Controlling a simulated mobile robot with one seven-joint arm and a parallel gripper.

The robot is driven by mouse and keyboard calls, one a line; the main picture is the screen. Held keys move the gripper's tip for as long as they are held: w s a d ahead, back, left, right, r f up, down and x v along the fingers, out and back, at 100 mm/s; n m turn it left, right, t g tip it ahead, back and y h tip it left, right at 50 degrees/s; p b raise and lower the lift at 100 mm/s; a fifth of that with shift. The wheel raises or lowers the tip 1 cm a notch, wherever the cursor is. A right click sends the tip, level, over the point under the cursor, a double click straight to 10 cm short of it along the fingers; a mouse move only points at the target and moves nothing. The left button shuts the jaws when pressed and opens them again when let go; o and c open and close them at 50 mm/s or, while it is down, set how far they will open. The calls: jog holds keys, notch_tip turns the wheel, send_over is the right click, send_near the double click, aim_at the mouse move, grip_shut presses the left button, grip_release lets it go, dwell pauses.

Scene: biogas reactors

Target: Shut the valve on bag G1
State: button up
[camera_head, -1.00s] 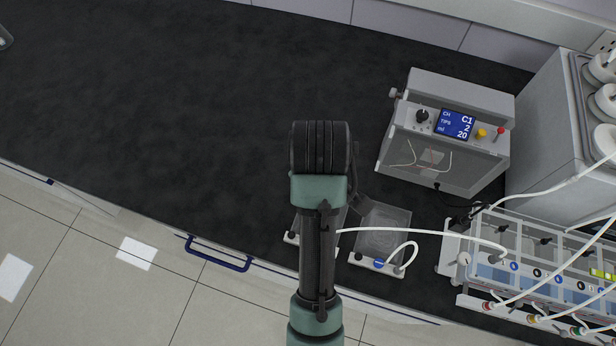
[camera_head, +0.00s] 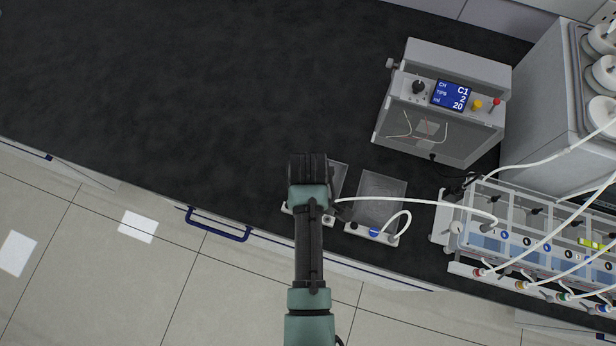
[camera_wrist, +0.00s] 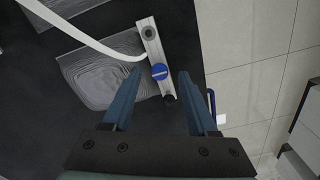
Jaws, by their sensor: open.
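Two clear flat bags lie on the dark bench in the head view, a left one (camera_head: 338,178) partly covered by my arm and a right one (camera_head: 382,190). Each has a pale bar along its front edge; the right bar carries a blue knob (camera_head: 375,232). No G1 label is readable. In the wrist view one bag (camera_wrist: 105,75) shows with its pale bar (camera_wrist: 152,45), a blue round valve knob (camera_wrist: 159,71) and a white tube. My gripper (camera_wrist: 160,75) is open and empty, its two fingers on either side of the knob in the picture; contact cannot be told.
White tubes run right to a clear rack (camera_head: 520,235) of bottles. The bench at left is clear.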

jog(key=shift+f, duration=0.55)
grip_shut()
